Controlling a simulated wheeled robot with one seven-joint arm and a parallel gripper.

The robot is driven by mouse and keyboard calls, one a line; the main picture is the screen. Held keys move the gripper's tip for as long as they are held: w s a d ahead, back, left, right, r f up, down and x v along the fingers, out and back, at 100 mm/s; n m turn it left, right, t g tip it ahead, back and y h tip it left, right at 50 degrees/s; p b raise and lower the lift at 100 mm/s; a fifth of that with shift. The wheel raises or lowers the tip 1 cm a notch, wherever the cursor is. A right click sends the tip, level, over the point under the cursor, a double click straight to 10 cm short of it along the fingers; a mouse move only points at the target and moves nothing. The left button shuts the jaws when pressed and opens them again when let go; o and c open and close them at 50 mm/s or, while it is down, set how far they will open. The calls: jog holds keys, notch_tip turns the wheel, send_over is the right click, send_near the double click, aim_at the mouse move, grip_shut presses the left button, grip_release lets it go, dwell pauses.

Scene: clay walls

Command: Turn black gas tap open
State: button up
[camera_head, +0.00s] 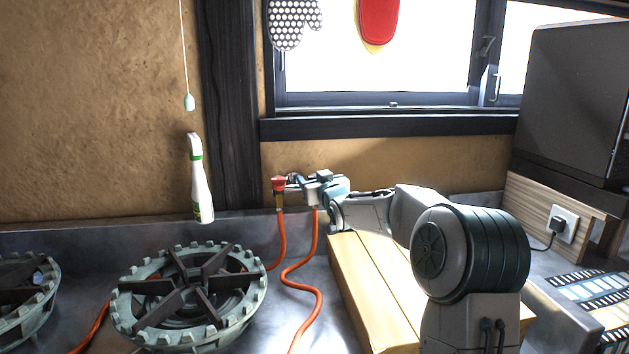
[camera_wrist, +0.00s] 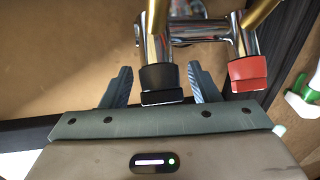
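The black gas tap (camera_wrist: 162,78) hangs on a chrome pipe fitting, in the middle of the wrist view. My gripper (camera_wrist: 160,71) is open, with one finger to the left of the black tap and one to its right. The red gas tap (camera_wrist: 248,72) is on the same pipework, to the right of the right finger. In the head view my gripper (camera_head: 306,186) is at the back wall beside the red tap (camera_head: 278,184). The black tap cannot be made out there.
Orange hoses (camera_head: 300,275) run down from the taps over the metal counter.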

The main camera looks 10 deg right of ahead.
jog(key=c, duration=0.8)
jog(key=shift+c, duration=0.2)
